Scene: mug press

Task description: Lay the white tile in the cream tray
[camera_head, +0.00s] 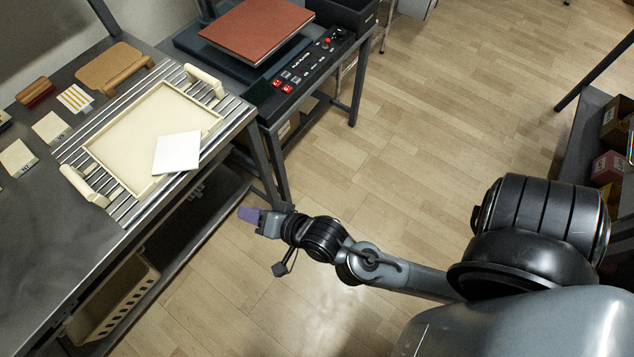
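The cream tray (135,135) lies on the slatted rack of the bench at left, with a raised handle at each end. The white tile (177,152) shows at the tray's lower right side. It overlaps the rim, partly over the tray floor and partly past the rim; whether it touches the rim cannot be told. My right gripper (248,214), with purple fingertips, is right of and below the tile in the picture, apart from it. It appears empty; its finger gap cannot be made out. My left gripper is not in view.
Small cream tiles (18,158), a striped card (75,98) and a wooden board (113,67) lie on the bench. A press with a red-brown plate (257,28) stands behind. A cream crate (115,305) sits on the lower shelf. Open floor (430,120) lies right.

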